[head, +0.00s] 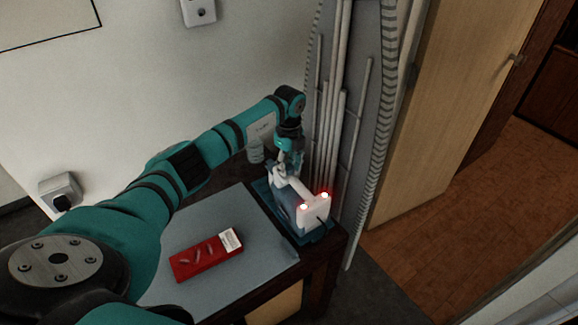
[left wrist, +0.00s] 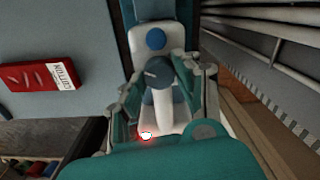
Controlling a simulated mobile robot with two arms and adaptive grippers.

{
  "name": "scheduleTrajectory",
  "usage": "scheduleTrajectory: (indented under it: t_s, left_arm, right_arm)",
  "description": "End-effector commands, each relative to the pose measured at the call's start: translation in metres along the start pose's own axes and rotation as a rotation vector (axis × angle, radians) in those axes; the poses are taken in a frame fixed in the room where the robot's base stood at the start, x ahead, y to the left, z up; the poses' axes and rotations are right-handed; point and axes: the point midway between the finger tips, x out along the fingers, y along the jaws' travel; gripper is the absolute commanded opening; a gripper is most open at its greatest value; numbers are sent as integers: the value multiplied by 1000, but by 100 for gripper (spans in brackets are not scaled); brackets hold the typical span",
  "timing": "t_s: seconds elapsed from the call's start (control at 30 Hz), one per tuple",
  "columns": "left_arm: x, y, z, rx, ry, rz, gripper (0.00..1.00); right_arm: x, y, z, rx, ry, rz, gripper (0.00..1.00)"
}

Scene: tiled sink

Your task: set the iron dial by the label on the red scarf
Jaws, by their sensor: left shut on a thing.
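The iron (head: 312,216), white and blue-grey with two glowing red lights at its near end, rests on a blue base at the table's right side. My left gripper (head: 281,170) is down at the iron's far end. In the left wrist view, its fingers flank the dark grey round dial (left wrist: 157,72) and are shut on it; the exact finger contact and the dial's setting cannot be read. The folded red scarf (head: 205,257) lies flat left of the iron. My right gripper is out of view.
The table carries a grey cover (head: 215,220), mostly bare around the scarf. A grey ironing board (head: 345,110) and pale poles stand close behind and right of the iron. A pale bottle (head: 255,151) stands behind my arm. A wooden door (head: 450,90) is at the right.

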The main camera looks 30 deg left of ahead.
Motion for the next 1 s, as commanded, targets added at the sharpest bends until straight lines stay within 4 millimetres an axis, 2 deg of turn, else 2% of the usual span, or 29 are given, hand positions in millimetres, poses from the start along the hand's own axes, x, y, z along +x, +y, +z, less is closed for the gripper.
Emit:
scheduleTrajectory:
  t_s: [0.7, 1.0]
  left_arm:
    - [0, 0, 2, 676, -4, -4, 1]
    - [-1, 1, 2, 906, -3, -3, 1]
  right_arm:
    - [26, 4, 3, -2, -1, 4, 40]
    - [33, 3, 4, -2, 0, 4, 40]
